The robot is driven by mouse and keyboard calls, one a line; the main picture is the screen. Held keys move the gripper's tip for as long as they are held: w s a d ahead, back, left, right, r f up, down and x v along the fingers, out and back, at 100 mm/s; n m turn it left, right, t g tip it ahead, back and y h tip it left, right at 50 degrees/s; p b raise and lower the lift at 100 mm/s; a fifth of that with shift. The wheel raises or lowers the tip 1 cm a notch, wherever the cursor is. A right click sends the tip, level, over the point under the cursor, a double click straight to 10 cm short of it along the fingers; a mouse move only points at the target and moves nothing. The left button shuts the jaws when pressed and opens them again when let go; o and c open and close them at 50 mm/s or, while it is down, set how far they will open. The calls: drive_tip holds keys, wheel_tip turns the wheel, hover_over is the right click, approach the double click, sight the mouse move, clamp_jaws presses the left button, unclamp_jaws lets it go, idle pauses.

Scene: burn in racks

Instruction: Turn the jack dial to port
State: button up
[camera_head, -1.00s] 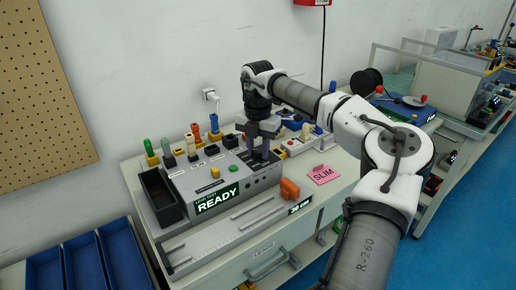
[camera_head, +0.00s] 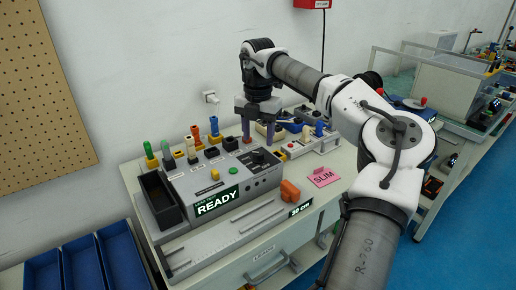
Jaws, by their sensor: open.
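A grey tester box (camera_head: 210,186) stands on the bench, with a green-lit screen (camera_head: 217,200) that reads READY. A small black dial (camera_head: 258,157) sits on the right part of its sloped top. Its pointer direction and the position markings are too small to read. My gripper (camera_head: 258,141) points down with its two fingers apart and nothing visible between them. It appears above and behind the dial, clear of it.
Several coloured plugs (camera_head: 214,127) stand behind the box. An open black bin (camera_head: 160,198) is at its left, and an orange block (camera_head: 290,190) is at its front right. A pink SLIM note (camera_head: 323,177) lies on the bench. Blue trays (camera_head: 83,262) are at lower left.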

sight(258, 153)
wheel_tip(258, 153, up, 8)
drive_tip(key=shift+r, duration=0.15)
idle(0.4)
